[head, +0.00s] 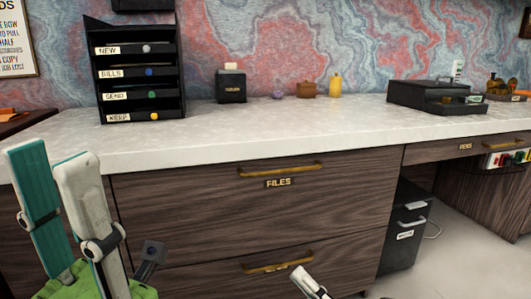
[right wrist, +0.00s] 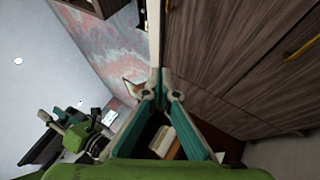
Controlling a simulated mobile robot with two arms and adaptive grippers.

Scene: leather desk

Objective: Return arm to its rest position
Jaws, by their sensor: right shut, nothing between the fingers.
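My left gripper (head: 50,155) stands at the lower left of the head view, in front of the wooden cabinet. Its teal-faced finger and white-backed finger are apart, with nothing seen between them. My right gripper (head: 307,280) shows only as a pale fingertip at the bottom of the head view, in front of the lower drawer. In the right wrist view, the right gripper (right wrist: 160,76) has its fingertips together and holds nothing. Most of the right arm is out of the head view.
The cabinet (head: 240,215) has brass handles and a FILES drawer. Its pale top (head: 250,130) bears a black letter rack (head: 140,80), a small black box (head: 231,86) and a black tray unit (head: 430,97). A dark bin (head: 403,225) stands under the desk at right. Open floor (head: 440,270) lies beside it.

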